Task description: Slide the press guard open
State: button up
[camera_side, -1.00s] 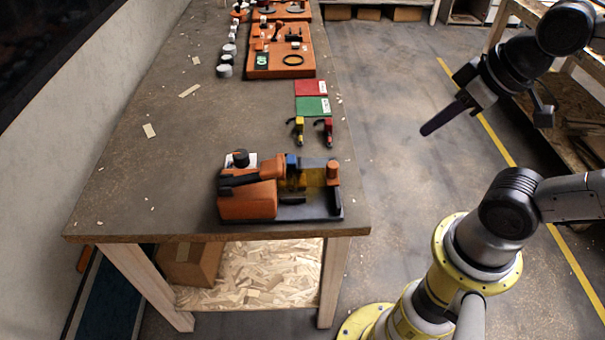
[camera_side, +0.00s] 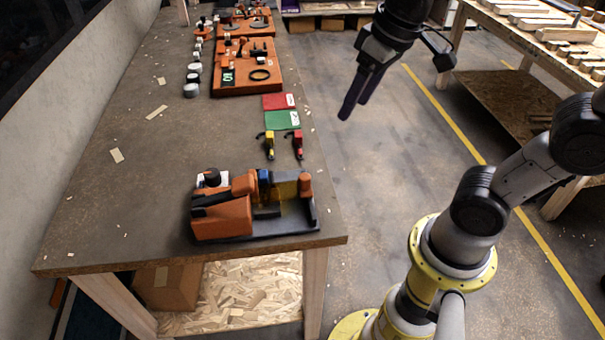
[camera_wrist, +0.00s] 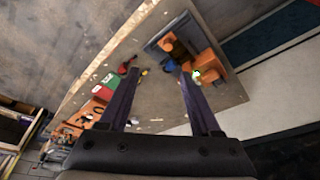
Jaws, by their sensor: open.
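The press (camera_side: 225,215) is an orange and black unit at the near end of the bench; it also shows in the wrist view (camera_wrist: 207,62). A yellow see-through panel, which looks like the guard (camera_side: 287,190), stands at its right part, between a blue piece (camera_side: 264,178) and an orange post (camera_side: 305,184). I cannot tell how far it is slid. My gripper (camera_side: 354,98) is open and empty, high up and to the right of the bench, pointing down. In the wrist view its two dark fingers (camera_wrist: 158,72) are spread apart, with the press beyond them.
A yellow clamp (camera_side: 269,145) and a red clamp (camera_side: 297,144) lie behind the press, near red (camera_side: 278,101) and green (camera_side: 282,119) cards. An orange tool tray (camera_side: 230,85) is farther back. The left of the bench (camera_side: 130,190) is mostly clear, with scattered chips.

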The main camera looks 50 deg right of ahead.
jog(key=w+a+f+g, duration=0.2)
jog(key=w+f, duration=0.1)
jog(key=w, duration=0.4)
jog(key=g, duration=0.2)
send_near(305, 176)
jog(key=shift+n, duration=0.3)
notch_tip(305, 176, down, 9)
jog(key=shift+s+a+f, duration=0.15)
grip_shut()
dwell(0.9)
